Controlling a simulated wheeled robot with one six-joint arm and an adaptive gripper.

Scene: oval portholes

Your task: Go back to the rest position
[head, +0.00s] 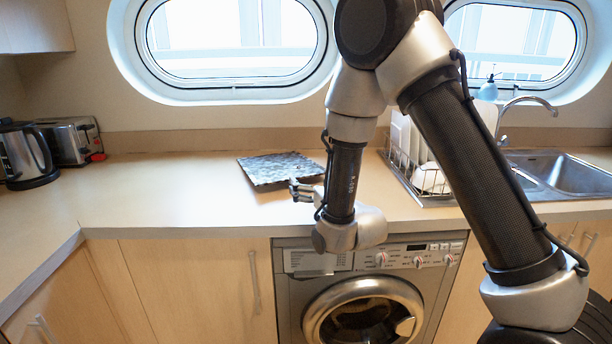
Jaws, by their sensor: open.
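My gripper (306,191) shows at the end of my arm, above the front part of the wooden counter (165,197). It is small in this view, its fingers pointing left, and it holds nothing that I can see. My arm folds down from the top of the picture, with the wrist low in front of the washing machine (365,290). A grey patterned square mat or board (278,168) lies on the counter just behind the gripper.
A kettle (25,155) and a toaster (72,141) stand at the far left. A dish rack (408,178) with plates, partly hidden by my arm, and a sink (560,172) with a tap (527,101) are at the right. The counter left of the mat is clear.

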